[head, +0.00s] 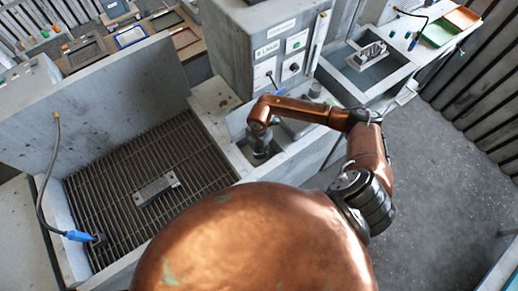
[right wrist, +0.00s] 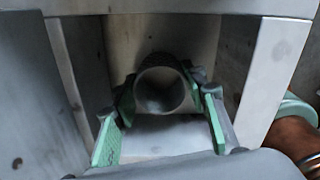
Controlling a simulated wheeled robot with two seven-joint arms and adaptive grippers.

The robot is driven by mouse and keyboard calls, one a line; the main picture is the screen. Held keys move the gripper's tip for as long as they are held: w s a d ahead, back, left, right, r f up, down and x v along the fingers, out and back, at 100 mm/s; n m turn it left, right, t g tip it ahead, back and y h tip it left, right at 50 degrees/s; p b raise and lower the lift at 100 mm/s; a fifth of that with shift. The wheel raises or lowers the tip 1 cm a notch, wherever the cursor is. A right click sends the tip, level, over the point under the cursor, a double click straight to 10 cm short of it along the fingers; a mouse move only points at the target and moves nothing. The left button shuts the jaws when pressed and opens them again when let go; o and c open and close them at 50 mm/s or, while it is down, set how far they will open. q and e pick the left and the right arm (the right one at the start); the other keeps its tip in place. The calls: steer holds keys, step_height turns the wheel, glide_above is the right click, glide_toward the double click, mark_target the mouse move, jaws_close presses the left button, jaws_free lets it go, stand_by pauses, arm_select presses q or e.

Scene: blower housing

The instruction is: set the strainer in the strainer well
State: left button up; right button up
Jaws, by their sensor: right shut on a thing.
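My right gripper (head: 262,152) reaches down into a square, grey, box-like opening (head: 242,143), which appears to be the strainer well. In the right wrist view, the green-padded fingers of the gripper (right wrist: 164,115) stand on both sides of a grey open-ended cylinder (right wrist: 160,90) with a dark textured outer wall, which looks like the strainer. They are shut on it. The cylinder is between the well's metal walls (right wrist: 76,75). Whether it touches the bottom cannot be told. In the head view the cylinder is mostly hidden by the gripper. My left gripper is not in view.
Left of the well is a large basin with a slatted grate (head: 115,165), bearing a metal block (head: 156,188). A blue-handled hose (head: 78,236) hangs at its left. A grey control cabinet (head: 262,45) stands behind the well. A second basin (head: 375,75) is at the upper right.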

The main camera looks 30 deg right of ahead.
steer(key=o, duration=1.3)
step_height(320, 180, up, 12)
stand_by(0.3)
